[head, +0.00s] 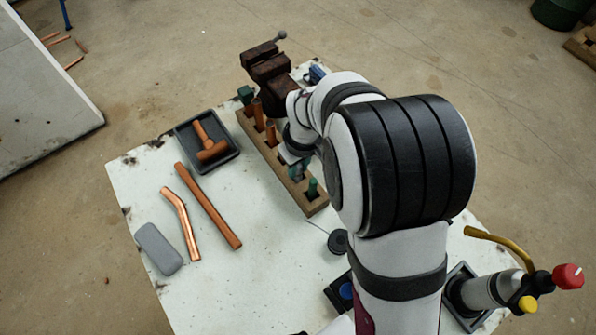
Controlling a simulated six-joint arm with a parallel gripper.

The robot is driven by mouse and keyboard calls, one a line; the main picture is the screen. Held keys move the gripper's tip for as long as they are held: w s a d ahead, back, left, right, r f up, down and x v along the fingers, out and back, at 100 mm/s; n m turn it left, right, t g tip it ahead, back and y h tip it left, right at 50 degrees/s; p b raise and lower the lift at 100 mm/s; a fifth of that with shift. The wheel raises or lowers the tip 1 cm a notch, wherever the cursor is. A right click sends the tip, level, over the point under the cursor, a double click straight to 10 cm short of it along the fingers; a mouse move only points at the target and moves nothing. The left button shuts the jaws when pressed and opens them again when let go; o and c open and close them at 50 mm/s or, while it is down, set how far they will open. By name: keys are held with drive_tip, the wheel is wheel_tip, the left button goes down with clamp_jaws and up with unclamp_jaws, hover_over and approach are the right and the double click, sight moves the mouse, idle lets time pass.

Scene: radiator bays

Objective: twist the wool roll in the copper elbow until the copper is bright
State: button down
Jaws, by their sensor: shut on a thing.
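My gripper (294,156) points down over the wooden rack (318,207), partly hidden behind my own arm. It is shut on a small grey-green thing (298,171) at one of the rack's slots. I cannot tell whether this is the wool roll, nor whether it sits inside a fitting. Upright copper pieces (257,110) stand in the rack beyond the gripper; which one is the elbow is not clear. The copper's brightness at the gripper is hidden.
A black tray (232,152) holds a copper tee. Two copper pipes (208,205) and a grey case (159,249) lie on the white table (135,190). A rusty vise (268,66) stands beyond the rack. A gas torch (490,291) is at lower right.

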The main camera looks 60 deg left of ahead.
wheel_tip(320, 180, up, 8)
drive_tip(key=shift+r, duration=0.2)
drive_tip(key=w+d+r+m, duration=0.3)
drive_tip(key=d+r, duration=0.5)
drive_tip(key=d, duration=0.4)
drive_tip(key=s+d+r+m, duration=0.2)
drive_tip(key=s+d+m, duration=0.1)
drive_tip(key=d, duration=1.1)
drive_tip(key=shift+t, duration=0.4)
drive_tip(key=shift+w+f, duration=0.15)
drive_tip(key=shift+f, duration=0.85)
drive_tip(key=shift+w+f, duration=0.15)
drive_tip(key=shift+f, duration=0.85)
drive_tip(key=shift+f, duration=0.1)
drive_tip(key=shift+f, duration=0.2)
drive_tip(key=shift+f, duration=0.1)
